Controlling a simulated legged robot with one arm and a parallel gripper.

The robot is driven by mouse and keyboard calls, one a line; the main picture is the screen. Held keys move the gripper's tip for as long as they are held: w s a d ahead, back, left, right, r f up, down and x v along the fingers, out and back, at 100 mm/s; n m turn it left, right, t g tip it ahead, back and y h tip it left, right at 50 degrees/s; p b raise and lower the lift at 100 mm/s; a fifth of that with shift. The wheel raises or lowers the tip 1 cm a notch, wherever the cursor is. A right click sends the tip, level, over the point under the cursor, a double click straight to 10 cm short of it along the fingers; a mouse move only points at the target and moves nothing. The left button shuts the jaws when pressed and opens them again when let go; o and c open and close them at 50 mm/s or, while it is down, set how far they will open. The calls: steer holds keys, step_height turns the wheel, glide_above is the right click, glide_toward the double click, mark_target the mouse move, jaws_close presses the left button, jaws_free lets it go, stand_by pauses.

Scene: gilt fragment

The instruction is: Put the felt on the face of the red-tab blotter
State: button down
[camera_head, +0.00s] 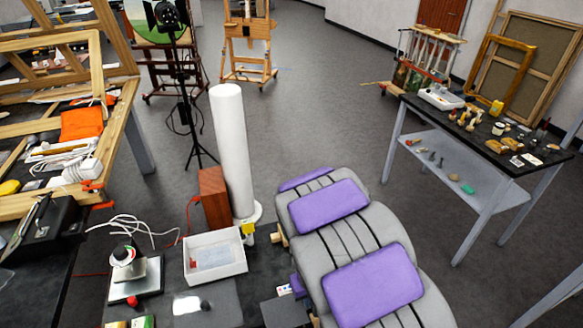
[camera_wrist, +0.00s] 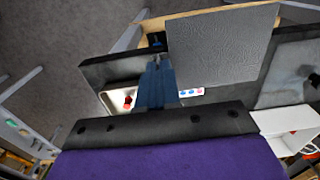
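In the wrist view, two blue-grey fingers that I take for my gripper (camera_wrist: 157,64) reach away from the camera. Their tips lie close together; I cannot tell if anything thin is between them. Beyond them to the right lies a flat grey textured sheet (camera_wrist: 224,46). I cannot tell whether it is the felt or a blotter. A small red piece (camera_wrist: 127,102) shows left of the fingers, on a pale tray-like surface; I cannot tell if it is a tab. My gripper does not show clearly in the head view, and no felt or red-tab blotter is certain there.
In the head view, a white tray (camera_head: 216,276) sits on the dark bench beside a scale-like device (camera_head: 133,278). A tall white cylinder (camera_head: 231,150) and a brown box (camera_head: 212,194) stand behind. A cluttered side table (camera_head: 450,125) is at right. Grey floor is open between.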

steer(key=w+d+r+m, duration=0.3)
steer(key=w+d+r, duration=0.4)
steer(key=w+r, duration=0.4)
steer(key=shift+w+d, duration=0.35)
steer(key=shift+w, duration=0.2)
